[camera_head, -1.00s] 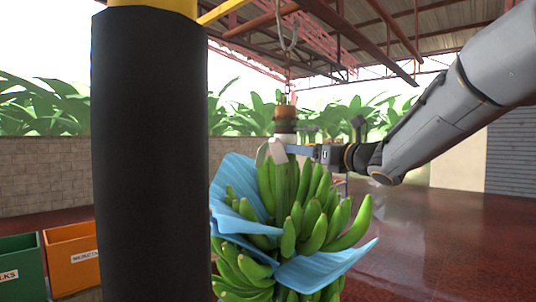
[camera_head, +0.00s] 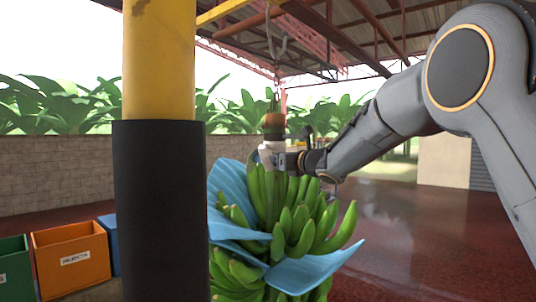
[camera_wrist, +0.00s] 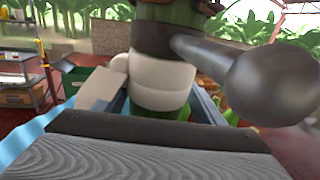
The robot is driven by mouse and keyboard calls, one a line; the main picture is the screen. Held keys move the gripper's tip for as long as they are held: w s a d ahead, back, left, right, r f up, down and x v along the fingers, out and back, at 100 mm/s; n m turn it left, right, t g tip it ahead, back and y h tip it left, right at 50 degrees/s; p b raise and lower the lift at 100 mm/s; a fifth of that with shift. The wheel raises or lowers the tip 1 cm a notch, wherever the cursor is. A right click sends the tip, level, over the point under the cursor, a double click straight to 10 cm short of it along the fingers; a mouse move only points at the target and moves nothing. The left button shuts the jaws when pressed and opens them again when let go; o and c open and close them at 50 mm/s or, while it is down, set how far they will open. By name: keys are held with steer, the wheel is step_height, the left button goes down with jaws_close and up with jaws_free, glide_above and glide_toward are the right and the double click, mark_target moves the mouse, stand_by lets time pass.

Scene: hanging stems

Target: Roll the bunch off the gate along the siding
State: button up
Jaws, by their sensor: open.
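The green banana bunch (camera_head: 300,215) hangs by its stem from a hook and chain (camera_head: 277,50) in the head view. Blue sheets (camera_head: 232,195) are tucked between its hands. My gripper (camera_head: 274,157) is at the stem top, just above the uppermost bananas, with its jaws open. In the wrist view the green stem (camera_wrist: 160,112) wears a white collar (camera_wrist: 160,80) and a dark band (camera_wrist: 155,42). The stem stands just beyond the gripper's near edge; I cannot tell whether it is touched. The gate and siding are not clearly identifiable.
A yellow post (camera_head: 160,60) with a black sleeve (camera_head: 160,210) stands close, left of the bunch. An orange bin (camera_head: 70,262), a green bin (camera_head: 14,265) and a blue bin (camera_head: 108,240) stand at lower left. A round-ended metal rod (camera_wrist: 265,85) juts beside the stem. Red floor (camera_head: 430,240) is open at right.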

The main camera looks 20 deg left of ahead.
steer(key=shift+w+a, duration=0.15)
steer(key=shift+a, duration=0.1)
